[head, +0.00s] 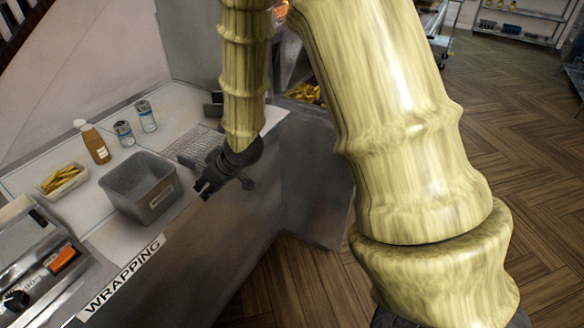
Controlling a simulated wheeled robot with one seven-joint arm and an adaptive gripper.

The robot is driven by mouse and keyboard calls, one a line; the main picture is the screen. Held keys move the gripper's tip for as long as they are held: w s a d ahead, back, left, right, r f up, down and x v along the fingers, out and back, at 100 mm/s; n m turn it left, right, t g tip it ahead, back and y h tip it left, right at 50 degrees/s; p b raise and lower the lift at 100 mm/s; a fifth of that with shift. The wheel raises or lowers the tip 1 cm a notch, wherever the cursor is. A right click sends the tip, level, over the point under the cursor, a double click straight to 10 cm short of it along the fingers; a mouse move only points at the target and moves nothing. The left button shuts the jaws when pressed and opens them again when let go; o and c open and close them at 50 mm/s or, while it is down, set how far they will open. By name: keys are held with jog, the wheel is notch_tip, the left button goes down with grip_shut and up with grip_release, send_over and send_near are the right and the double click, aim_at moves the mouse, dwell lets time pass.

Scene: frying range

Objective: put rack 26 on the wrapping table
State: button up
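The wrapping table (100,240) has a light top and a front edge marked WRAPPING. A flat wire rack (193,143) lies on its top at the right, partly behind my arm; no number on it is readable, so I cannot tell if it is rack 26. My gripper (214,187) is dark and hangs at the table's front right edge, just in front of the rack and right of a grey bin. Nothing is visibly held in it. Its finger gap is too small and dark to judge.
The grey bin (127,182), a sauce bottle (95,144), two cans (146,115) and a tray of fries (60,180) stand on the table. A control panel (50,265) is at lower left. More fries (304,93) show behind my arm. Wooden floor is clear at right.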

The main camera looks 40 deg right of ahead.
jog(key=s+a+f+m+g, duration=0.1)
jog(key=s+f, duration=0.3)
jog(key=f, duration=0.2)
jog(key=s+f+g, duration=0.1)
jog(key=s+f, duration=0.3)
jog(key=f, duration=0.3)
jog(key=s+f+g+h, duration=0.1)
jog(key=s+f, duration=0.5)
jog(key=s, duration=0.3)
jog(key=s+f+m+g+h, duration=0.1)
jog(key=s+f+g, duration=0.1)
jog(key=s+f, duration=0.4)
jog(key=s+f+m+g, duration=0.1)
jog(key=s+f, duration=0.5)
jog(key=s, duration=0.7)
jog(key=shift+s+f+g+h, duration=0.15)
jog(key=shift+f+g+h, duration=0.05)
jog(key=shift+g+h, duration=0.2)
